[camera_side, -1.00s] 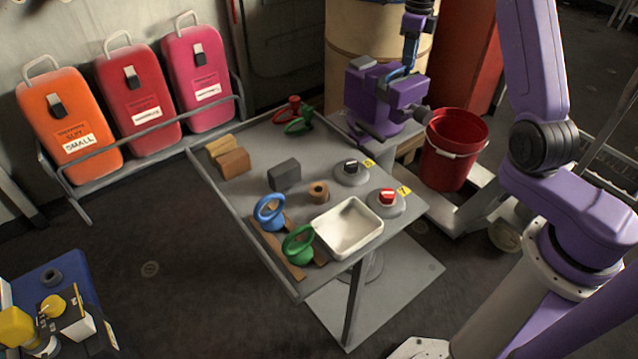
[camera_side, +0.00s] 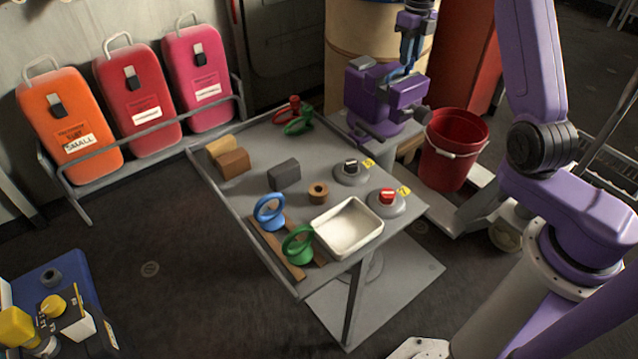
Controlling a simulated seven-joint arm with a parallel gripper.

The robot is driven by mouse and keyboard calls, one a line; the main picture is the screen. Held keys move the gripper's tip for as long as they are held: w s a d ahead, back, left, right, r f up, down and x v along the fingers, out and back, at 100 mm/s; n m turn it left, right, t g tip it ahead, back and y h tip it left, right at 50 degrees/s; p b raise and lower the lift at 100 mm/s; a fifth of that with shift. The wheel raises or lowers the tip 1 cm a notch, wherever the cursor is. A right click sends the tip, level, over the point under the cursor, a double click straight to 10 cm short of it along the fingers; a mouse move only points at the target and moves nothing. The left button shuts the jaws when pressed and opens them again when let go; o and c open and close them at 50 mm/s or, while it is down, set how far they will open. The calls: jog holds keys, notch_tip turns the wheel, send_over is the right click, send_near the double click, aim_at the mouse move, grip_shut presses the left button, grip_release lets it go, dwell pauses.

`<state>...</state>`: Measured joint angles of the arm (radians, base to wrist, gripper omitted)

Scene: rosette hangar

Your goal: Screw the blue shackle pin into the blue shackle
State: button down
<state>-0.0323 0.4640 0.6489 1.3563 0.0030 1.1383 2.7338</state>
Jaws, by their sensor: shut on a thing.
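My gripper (camera_side: 409,57) points down above the purple vise (camera_side: 378,92) behind the table's right end. It is shut on a small blue piece, which I take for the blue shackle pin; the fingers hide most of it. Blue also shows low at the vise jaws, likely the blue shackle (camera_side: 400,73), but it is small and dark. I cannot tell whether pin and shackle touch or how far the pin is in. A lighter blue ring-shaped piece (camera_side: 270,211) stands on wooden strips at the table's front left.
The grey table (camera_side: 240,190) carries a green ring piece (camera_side: 298,245), white tray (camera_side: 346,228), grey block (camera_side: 284,173), brown blocks (camera_side: 233,163), two round button bases and red (camera_side: 290,105) and green (camera_side: 299,124) pieces. A red bucket (camera_side: 455,150) stands right of the vise.

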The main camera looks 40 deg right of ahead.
jog(key=m, duration=0.3)
jog(key=shift+w, duration=0.1)
jog(key=shift+m, duration=0.5)
jog(key=c, duration=0.8)
grip_release()
jog(key=shift+r, duration=2)
